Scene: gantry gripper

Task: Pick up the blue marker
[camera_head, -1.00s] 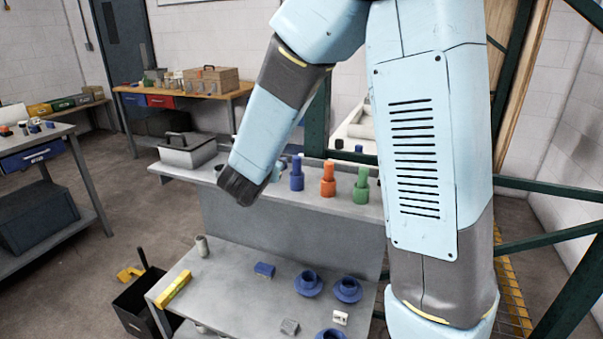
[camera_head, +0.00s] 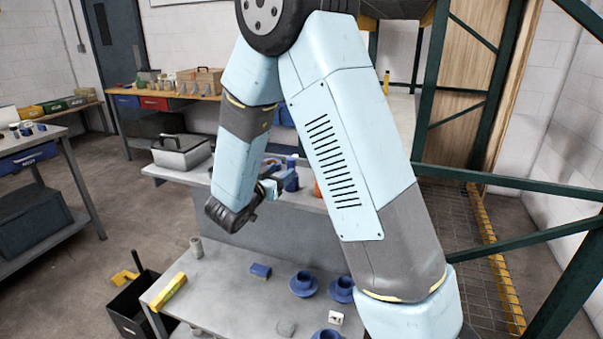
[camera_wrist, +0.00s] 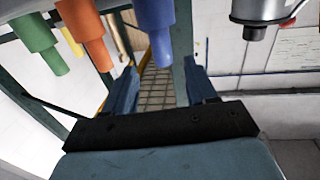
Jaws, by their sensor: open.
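The blue marker (camera_head: 291,180) stands on the upper shelf of the grey bench in the head view, partly hidden by my arm and gripper. In the wrist view, which appears upside down, the blue marker (camera_wrist: 155,28) hangs from the top edge with its narrow end pointing down. My gripper (camera_wrist: 160,68) is open and empty, with its two blue fingers apart. The marker's narrow end lies near the gap between the fingertips in that picture; I cannot tell how far off it is in depth. In the head view my gripper (camera_head: 270,188) is just left of the marker.
Beside the blue marker are an orange one (camera_wrist: 88,35) and a green one (camera_wrist: 38,40), mostly hidden by my arm in the head view. A grey toolbox (camera_head: 181,154) sits at the shelf's left end. Blue flanged parts (camera_head: 303,284) lie on the lower table.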

